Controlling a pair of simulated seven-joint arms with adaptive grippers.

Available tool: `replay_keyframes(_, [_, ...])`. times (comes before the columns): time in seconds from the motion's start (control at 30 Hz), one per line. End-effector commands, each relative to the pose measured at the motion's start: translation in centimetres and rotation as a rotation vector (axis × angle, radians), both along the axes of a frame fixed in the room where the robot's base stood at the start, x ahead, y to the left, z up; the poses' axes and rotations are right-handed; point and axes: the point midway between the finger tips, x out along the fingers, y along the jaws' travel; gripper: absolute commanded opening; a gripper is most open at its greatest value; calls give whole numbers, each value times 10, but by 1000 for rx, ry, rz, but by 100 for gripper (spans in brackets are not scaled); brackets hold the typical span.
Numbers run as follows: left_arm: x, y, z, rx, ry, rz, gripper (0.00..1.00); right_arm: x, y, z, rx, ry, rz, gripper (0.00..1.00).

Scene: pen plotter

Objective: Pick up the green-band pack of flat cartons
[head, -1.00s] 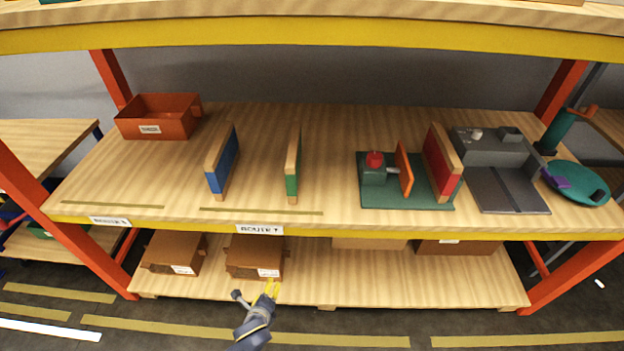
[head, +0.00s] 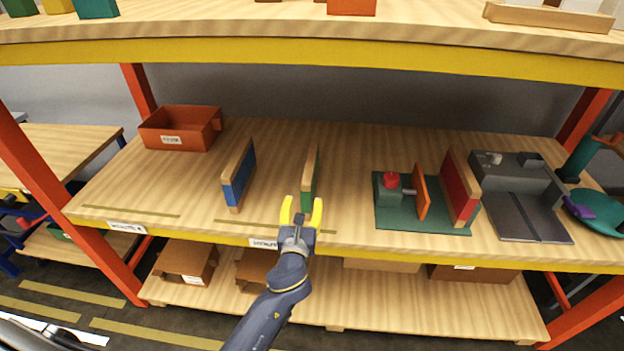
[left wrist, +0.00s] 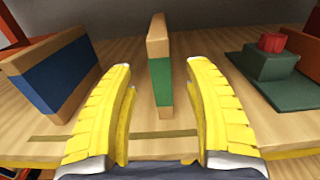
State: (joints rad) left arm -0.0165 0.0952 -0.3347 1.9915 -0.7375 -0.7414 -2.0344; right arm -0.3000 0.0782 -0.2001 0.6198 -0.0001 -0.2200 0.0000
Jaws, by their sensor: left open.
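The green-band pack of flat cartons (head: 310,178) stands upright on edge on the middle shelf, a thin tan slab with a green band around its middle. In the left wrist view the green-band pack (left wrist: 160,80) stands between and beyond my two yellow fingers. My left gripper (head: 302,208) is open and empty at the shelf's front edge, just in front of the pack's near end. It also shows in the left wrist view (left wrist: 164,112), with the fingers spread on either side of the pack's line. The pack's lower near end shows free. My right gripper is not in view.
A blue-band pack (head: 239,178) stands to the left and a red-band pack (head: 459,187) to the right. A green fixture (head: 420,217) with a red knob lies between. An orange bin (head: 180,129) sits back left. The upper shelf's yellow beam (head: 300,54) runs overhead.

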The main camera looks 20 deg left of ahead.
Motion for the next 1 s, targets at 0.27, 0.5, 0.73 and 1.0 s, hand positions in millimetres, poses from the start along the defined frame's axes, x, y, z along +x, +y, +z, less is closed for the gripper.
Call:
replay_keyframes(0.27, [50,8,0,-2,1,0,53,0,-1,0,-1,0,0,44])
replay_keyframes(0.5, [76,13,0,-1,1,1,53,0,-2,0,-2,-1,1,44])
replay_keyframes(0.73, [84,14,-1,-1,2,0,53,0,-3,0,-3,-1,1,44])
replay_keyframes(1.0, [115,19,1,-3,1,0,53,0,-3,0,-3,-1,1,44])
